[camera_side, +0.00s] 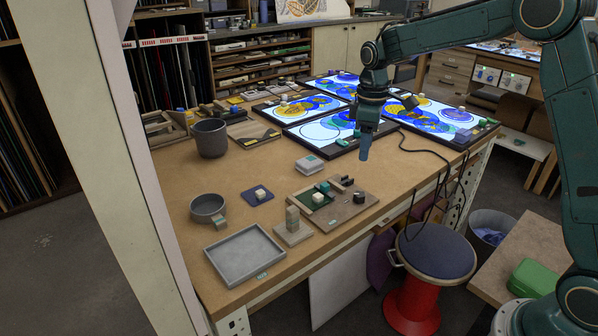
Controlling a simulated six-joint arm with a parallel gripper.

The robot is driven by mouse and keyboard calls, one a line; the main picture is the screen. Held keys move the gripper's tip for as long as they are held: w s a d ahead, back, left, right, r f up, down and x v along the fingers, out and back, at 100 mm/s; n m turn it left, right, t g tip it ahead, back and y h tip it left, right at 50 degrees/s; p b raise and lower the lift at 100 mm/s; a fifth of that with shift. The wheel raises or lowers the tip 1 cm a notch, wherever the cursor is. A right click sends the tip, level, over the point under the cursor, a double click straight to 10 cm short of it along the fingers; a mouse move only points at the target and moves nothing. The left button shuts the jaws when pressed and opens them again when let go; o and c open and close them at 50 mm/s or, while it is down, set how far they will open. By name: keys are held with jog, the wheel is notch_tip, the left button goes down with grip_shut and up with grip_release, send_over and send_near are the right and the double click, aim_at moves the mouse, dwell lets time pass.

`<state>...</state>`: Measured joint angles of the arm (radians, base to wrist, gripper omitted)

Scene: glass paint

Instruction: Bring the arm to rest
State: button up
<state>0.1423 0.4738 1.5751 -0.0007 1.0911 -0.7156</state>
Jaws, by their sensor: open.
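My gripper (364,148) hangs from my green arm, pointing down above the workbench (215,180), in front of the lit glass panels. Its fingers look small and blue from here, and the gap between them is hard to see. I see nothing held in it. It is apart from the bench top and above the small blocks and boards at the bench's front right.
A grey tray (244,256), a shallow round bowl (207,207) and a dark pot (210,138) stand on the bench. A wooden board (350,207) carries small parts. Lit glass panels (318,131) lie behind. A blue-topped red stool (437,250) stands in front.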

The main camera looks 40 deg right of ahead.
jog(key=s+a+r+m+t, duration=0.25)
jog(key=s+r, duration=0.35)
jog(key=s, duration=0.5)
jog(key=s+a+r+m+t, duration=0.25)
jog(key=s+r, duration=0.25)
jog(key=s, duration=0.5)
jog(key=s+a+f+m, duration=0.1)
jog(key=s+a+f, duration=0.1)
jog(key=s, duration=0.7)
jog(key=shift+m+t, duration=0.3)
